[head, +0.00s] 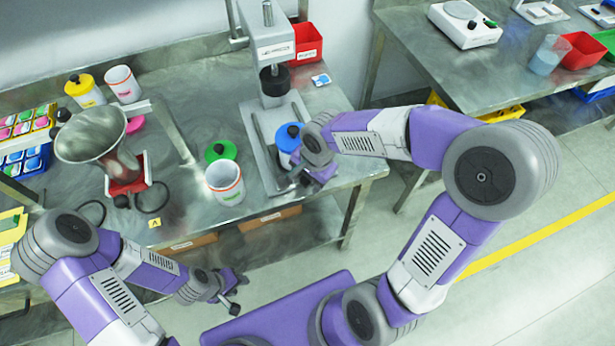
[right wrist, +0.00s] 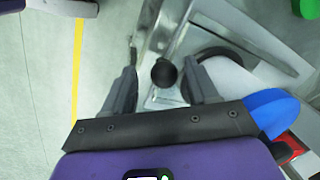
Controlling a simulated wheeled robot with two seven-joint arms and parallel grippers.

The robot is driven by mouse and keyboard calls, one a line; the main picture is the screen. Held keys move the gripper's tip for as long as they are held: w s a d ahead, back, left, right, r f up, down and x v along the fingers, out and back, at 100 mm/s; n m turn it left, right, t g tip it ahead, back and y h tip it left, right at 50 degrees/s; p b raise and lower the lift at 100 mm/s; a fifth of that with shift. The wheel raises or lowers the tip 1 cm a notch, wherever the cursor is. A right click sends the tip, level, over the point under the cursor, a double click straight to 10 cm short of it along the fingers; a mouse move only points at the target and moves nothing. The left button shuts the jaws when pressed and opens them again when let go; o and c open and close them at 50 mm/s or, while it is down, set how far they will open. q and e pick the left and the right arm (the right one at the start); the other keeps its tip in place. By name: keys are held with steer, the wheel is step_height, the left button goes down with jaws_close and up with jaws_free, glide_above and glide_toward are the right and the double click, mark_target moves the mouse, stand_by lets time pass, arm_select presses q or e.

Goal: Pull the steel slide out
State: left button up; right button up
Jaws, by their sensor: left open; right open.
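In the right wrist view a round black knob (right wrist: 164,73) sits between the two spread fingers of my right gripper (right wrist: 162,82), with a gap on each side. Bright steel, seemingly the slide (right wrist: 163,98), shows just below the knob; its full outline is hidden. My left gripper (head: 236,291) is open and empty in front of the table edge, apart from everything.
A steel funnel (head: 92,136) on a red-based stand is at the left. A white open jar (head: 225,183) and a green lid (head: 220,150) stand left of the press. The blue lid (right wrist: 270,110) is close to my right gripper. A red bin (head: 304,44) is behind.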

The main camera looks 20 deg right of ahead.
arm_select(q)
step_height(320, 180, up, 3)
steer(key=p, duration=0.2)
steer(key=shift+f+p, duration=0.15)
steer(key=shift+p, duration=0.15)
arm_select(e)
step_height(320, 180, up, 7)
steer(key=s, duration=0.1)
steer(key=shift+s+d+r, duration=0.15)
steer(key=shift+d+r, duration=0.05)
steer(key=shift+d, duration=0.15)
